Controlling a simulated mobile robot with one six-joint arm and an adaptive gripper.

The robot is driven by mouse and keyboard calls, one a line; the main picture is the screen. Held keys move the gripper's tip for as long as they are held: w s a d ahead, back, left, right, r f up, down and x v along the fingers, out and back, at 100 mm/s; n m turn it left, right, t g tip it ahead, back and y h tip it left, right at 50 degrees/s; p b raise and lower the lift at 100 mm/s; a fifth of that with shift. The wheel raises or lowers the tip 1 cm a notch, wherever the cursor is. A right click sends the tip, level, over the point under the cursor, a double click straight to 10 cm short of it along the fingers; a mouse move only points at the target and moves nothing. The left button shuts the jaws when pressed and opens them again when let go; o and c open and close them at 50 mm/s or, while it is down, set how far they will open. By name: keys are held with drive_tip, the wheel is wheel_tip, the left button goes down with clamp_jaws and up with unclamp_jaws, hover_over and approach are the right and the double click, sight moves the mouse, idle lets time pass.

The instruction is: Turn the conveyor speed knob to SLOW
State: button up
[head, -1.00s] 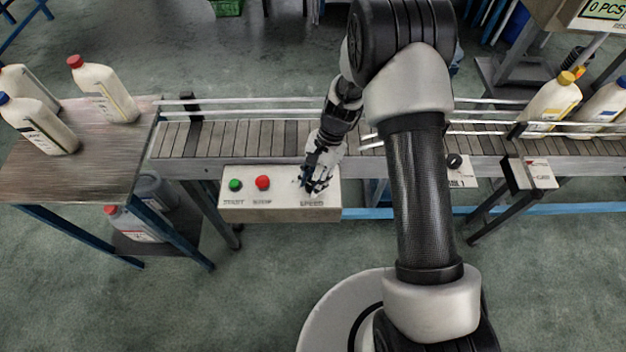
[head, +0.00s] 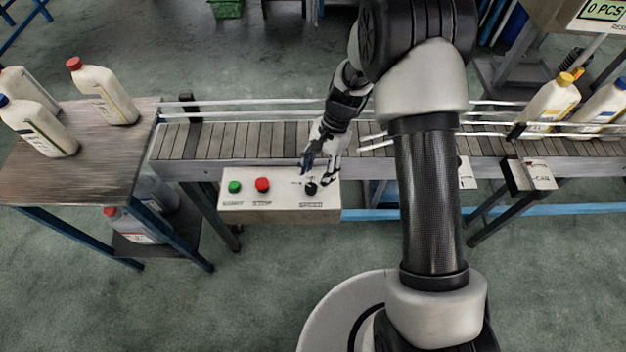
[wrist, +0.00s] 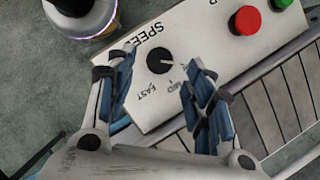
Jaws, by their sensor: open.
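The black speed knob (head: 311,188) sits at the right end of the control box. In the wrist view the knob (wrist: 160,61) shows between my fingers, with the FAST and MID labels beside it. A white pointer mark on it faces right, toward the right-hand fingers, which hide whatever label is there. My gripper (head: 317,176) is just above and behind the knob in the head view. In the wrist view my gripper (wrist: 159,58) is open, its blue-padded fingers on either side of the knob and apart from it.
The control box (head: 285,205) also carries a green button (head: 235,186) and a red button (head: 262,185). The conveyor (head: 240,140) runs behind it. A table (head: 100,175) with several bottles stands at left. More bottles (head: 553,101) stand at the right end of the conveyor.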

drive_tip(key=v, duration=0.8)
drive_tip(key=shift+s+r, duration=0.1)
drive_tip(key=shift+r, duration=0.05)
drive_tip(key=s+d+r+n+t+h+b, duration=0.1)
drive_tip(key=s+d+r+n+t, duration=0.1)
drive_tip(key=s+r, duration=0.35)
drive_tip(key=s+d+r+n+t+h+b, duration=0.1)
drive_tip(key=s+d+r+n+b, duration=0.1)
drive_tip(key=r, duration=0.6)
drive_tip(key=s+d+r+n+t+b, duration=0.1)
drive_tip(key=s+d+n+t, duration=0.1)
drive_tip(key=s, duration=0.6)
drive_tip(key=s+d+r+n+t+h+b, duration=0.1)
drive_tip(key=s+d+r+n+t, duration=0.1)
drive_tip(key=s, duration=0.5)
drive_tip(key=shift+s+d+r+n+t, duration=0.3)
drive_tip(key=shift+s+n+t, duration=0.1)
drive_tip(key=shift+n, duration=0.2)
drive_tip(key=shift+c, duration=0.5)
